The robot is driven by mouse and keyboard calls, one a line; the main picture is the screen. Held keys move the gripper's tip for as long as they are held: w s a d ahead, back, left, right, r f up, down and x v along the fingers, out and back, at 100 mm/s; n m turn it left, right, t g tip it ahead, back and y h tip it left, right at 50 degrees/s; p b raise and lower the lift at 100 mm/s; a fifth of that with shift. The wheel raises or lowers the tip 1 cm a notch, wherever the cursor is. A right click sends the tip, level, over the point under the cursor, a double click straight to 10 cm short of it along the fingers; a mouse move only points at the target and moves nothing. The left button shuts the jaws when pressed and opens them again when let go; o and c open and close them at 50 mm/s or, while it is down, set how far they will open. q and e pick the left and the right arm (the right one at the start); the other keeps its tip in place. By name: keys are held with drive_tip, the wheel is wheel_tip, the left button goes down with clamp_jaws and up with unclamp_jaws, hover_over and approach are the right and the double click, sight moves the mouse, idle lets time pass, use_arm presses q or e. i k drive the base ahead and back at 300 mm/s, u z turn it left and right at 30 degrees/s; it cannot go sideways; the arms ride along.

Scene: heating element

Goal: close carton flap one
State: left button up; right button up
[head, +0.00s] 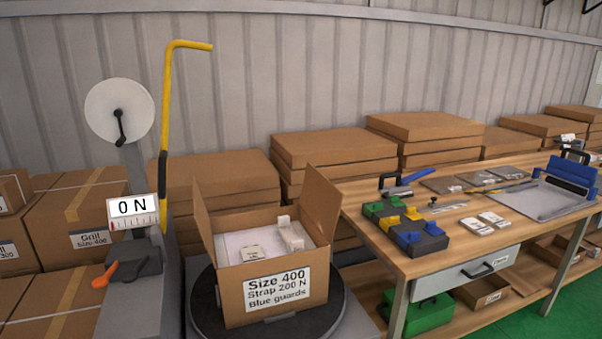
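An open carton (245,296) stands on a dark round turntable (207,315), with a label reading "Size 400, Strap 200 N, Blue guards" on its front. Its left flap (203,222) and right flap (321,205) both stand up. Inside lie a white sheet-like item (237,240) and small pale pieces (291,235). No flap is marked as one, so I cannot tell which it is. Neither gripper shows in the head view.
Left of the carton stands a strapping device with a yellow bar (167,110) and a "0 N" gauge (133,212). At right is a wooden workbench (405,262) with blue, green and yellow parts (404,225). Stacked cartons (225,179) line the wall.

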sight(321, 199)
drive_tip(key=z, duration=0.15)
drive_tip(key=i, duration=0.9)
drive_tip(key=u, duration=0.1)
drive_tip(key=k, duration=1)
drive_tip(key=u, duration=0.5)
drive_tip(key=i, duration=1.35)
drive_tip(key=z, duration=0.55)
